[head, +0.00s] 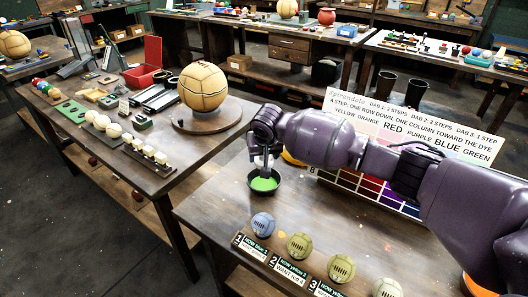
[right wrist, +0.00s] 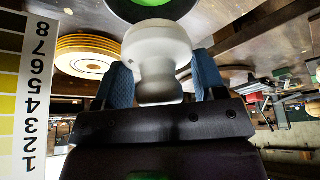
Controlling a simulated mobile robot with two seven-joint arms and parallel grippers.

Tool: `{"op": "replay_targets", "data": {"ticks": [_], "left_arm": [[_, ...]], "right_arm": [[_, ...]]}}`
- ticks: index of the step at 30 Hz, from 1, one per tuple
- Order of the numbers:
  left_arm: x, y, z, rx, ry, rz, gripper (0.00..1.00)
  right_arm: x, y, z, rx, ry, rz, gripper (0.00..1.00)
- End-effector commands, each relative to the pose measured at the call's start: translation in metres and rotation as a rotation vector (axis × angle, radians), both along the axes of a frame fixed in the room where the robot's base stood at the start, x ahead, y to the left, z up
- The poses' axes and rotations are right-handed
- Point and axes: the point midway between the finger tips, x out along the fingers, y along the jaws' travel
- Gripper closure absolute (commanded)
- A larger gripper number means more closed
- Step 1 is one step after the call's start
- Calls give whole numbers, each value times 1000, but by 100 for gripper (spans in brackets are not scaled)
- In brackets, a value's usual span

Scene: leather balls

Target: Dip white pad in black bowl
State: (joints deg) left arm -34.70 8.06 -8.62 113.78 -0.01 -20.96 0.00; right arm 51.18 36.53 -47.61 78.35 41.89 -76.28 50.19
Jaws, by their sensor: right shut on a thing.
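The black bowl (head: 263,192) holds bright green liquid and stands on the near table at its back left part. My right gripper (head: 264,166) points down right over the bowl. In the right wrist view its blue fingertips are shut on the white pad (right wrist: 157,62), a rounded white piece with a knob-like grip. The bowl's green and dark rim (right wrist: 118,8) show just beyond the pad. I cannot tell whether the pad touches the liquid. In the head view the gripper mostly hides the pad. My left gripper is not in view.
A printed instruction board (head: 400,125) with a colour chart stands behind my right arm. Several round, numbered pieces, such as a blue one (head: 262,225), line the front edge. On the left table, a stitched leather ball (head: 203,88) sits on a round wooden stand (head: 206,118).

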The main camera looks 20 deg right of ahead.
Motion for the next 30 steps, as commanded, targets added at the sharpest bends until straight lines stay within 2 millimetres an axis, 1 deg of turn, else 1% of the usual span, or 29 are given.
{"op": "replay_targets", "data": {"ticks": [3, 8, 14, 18, 20, 22, 27, 30], "left_arm": [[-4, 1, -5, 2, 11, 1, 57], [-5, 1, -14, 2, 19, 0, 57], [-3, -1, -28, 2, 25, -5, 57], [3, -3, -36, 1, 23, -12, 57], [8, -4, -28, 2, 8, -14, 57], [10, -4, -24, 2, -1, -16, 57], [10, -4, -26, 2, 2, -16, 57], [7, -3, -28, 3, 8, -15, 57]], "right_arm": [[2, -1, -4, -2, 1, -2, 55], [1, -1, -15, -1, 2, -2, 55], [1, -1, -39, -2, 6, -1, 55], [1, -1, -59, -1, 8, -2, 55], [0, -1, -62, 0, 6, -3, 55], [1, 0, -67, 1, 3, -3, 55], [1, 0, -82, 0, 1, -1, 55], [2, 0, -86, 0, 0, -2, 55]]}}
